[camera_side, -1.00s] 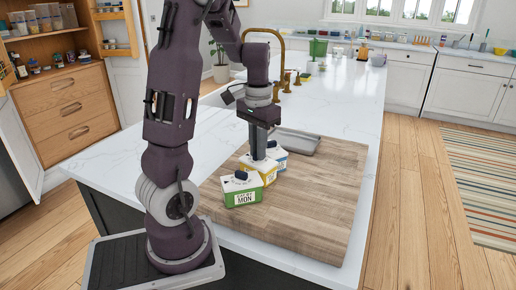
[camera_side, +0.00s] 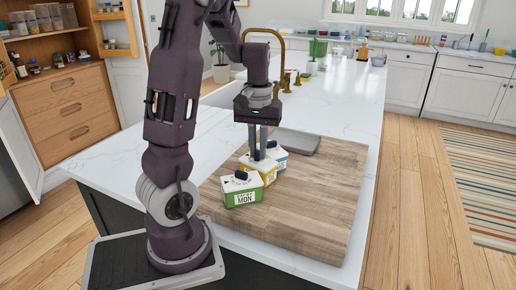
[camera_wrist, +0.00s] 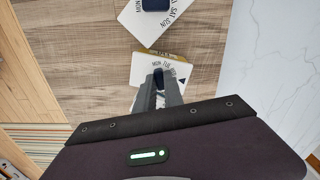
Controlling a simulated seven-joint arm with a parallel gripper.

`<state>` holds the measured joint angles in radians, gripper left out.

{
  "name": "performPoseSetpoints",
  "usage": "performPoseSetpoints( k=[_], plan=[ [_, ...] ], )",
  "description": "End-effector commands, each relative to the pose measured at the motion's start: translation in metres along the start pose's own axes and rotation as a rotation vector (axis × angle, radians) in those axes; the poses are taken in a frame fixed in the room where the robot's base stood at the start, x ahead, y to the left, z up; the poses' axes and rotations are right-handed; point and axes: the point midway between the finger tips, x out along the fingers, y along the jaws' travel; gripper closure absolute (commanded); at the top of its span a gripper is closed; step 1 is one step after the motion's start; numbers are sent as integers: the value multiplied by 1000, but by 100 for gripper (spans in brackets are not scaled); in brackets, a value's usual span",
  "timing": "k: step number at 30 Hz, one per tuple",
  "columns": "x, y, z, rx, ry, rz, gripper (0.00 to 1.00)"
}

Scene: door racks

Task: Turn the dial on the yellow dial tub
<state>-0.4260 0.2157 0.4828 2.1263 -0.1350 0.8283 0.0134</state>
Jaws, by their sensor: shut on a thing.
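The yellow dial tub (camera_side: 268,178) stands on the wooden board, with a green tub (camera_side: 243,194) in front of it and a blue tub (camera_side: 281,161) behind it. My gripper (camera_side: 259,158) points straight down over the yellow tub. In the wrist view, my gripper (camera_wrist: 159,84) is shut on the dark dial (camera_wrist: 158,77), one finger on each side. The tub's white top carries day letters around the dial, and a yellow edge shows beyond it. The fingers hide part of the dial and top, so its exact setting is unclear.
The wooden board (camera_side: 318,205) is clear to the right of the tubs. A grey tray (camera_side: 298,142) lies at its back. Another dial tub (camera_wrist: 150,25) shows at the top of the wrist view, close to the held one. A brass tap (camera_side: 283,60) stands farther back.

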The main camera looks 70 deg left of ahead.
Motion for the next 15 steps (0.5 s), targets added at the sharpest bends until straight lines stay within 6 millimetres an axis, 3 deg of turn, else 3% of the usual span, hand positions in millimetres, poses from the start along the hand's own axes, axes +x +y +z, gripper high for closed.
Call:
performPoseSetpoints(
  k=[15],
  plan=[
    [0,0,0,-172,1,1,100]
  ],
)
